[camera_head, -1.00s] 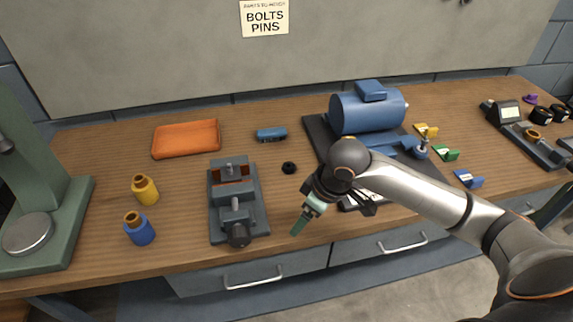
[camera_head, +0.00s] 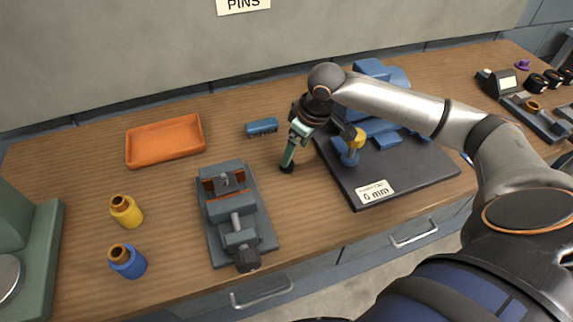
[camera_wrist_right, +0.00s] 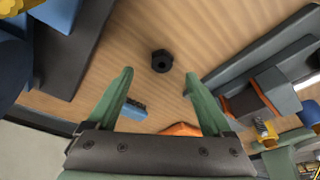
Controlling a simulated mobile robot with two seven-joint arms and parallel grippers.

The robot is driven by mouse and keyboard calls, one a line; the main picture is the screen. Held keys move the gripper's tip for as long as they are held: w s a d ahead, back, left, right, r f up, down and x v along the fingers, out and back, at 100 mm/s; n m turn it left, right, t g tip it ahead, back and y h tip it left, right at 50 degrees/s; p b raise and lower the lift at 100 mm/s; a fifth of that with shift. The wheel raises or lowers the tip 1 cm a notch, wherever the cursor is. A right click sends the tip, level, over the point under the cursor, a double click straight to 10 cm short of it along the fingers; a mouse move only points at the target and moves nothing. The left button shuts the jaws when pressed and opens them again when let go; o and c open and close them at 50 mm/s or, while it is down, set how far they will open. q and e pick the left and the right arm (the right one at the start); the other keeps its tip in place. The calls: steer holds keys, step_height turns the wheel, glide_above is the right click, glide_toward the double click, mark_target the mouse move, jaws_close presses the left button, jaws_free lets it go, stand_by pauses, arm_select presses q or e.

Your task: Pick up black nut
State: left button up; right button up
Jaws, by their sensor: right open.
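The black nut (camera_head: 287,168) lies on the wooden bench, between the grey vise and the dark motor base. It shows whole in the right wrist view (camera_wrist_right: 162,61), with bare wood around it. My right gripper (camera_head: 289,157) points down with its fingertips close over the nut, partly covering it in the head view. In the wrist view the two green fingers (camera_wrist_right: 158,78) are spread wide, and the nut is seen between their lines, just past the tips, untouched as far as I can tell. My left gripper is not in view.
The grey vise (camera_head: 222,250) stands to the left. A blue ribbed block (camera_head: 262,126) and an orange tray (camera_head: 166,160) lie behind. The dark motor base (camera_head: 415,185) is close on the right. Yellow (camera_head: 127,213) and blue (camera_head: 130,263) containers stand far left.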

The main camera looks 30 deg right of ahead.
steer(key=x, duration=0.5)
steer(key=shift+w+a+f, duration=0.25)
steer(key=shift+a+f, duration=0.05)
steer(key=shift+f, duration=0.05)
jaws_close()
stand_by(0.4)
